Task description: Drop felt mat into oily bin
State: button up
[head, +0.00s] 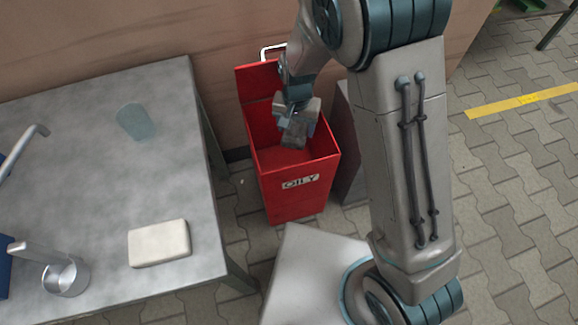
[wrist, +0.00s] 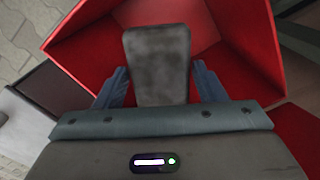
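The felt mat (wrist: 157,66) is a dark grey, rounded rectangular pad. In the wrist view it lies between the two blue fingers of my gripper (wrist: 160,85), which is shut on its side edges. In the head view my gripper (head: 297,121) points down into the open red bin with the mat (head: 293,134) at its fingertips. The oily bin (head: 296,205) carries an "OILY" label on its front, and its lid is raised at the back. The mat is above the bin floor, within the bin's walls. The red interior (wrist: 235,65) shows around it in the wrist view.
A dark grey container (head: 345,150) stands right beside the bin. A wall is behind; paved floor lies open at right.

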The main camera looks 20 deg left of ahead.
jog(key=shift+o, duration=1.3)
jog(key=shift+r, duration=0.1)
notch_tip(320, 180, up, 7)
jog(key=p, duration=0.3)
jog(key=shift+r, duration=0.2)
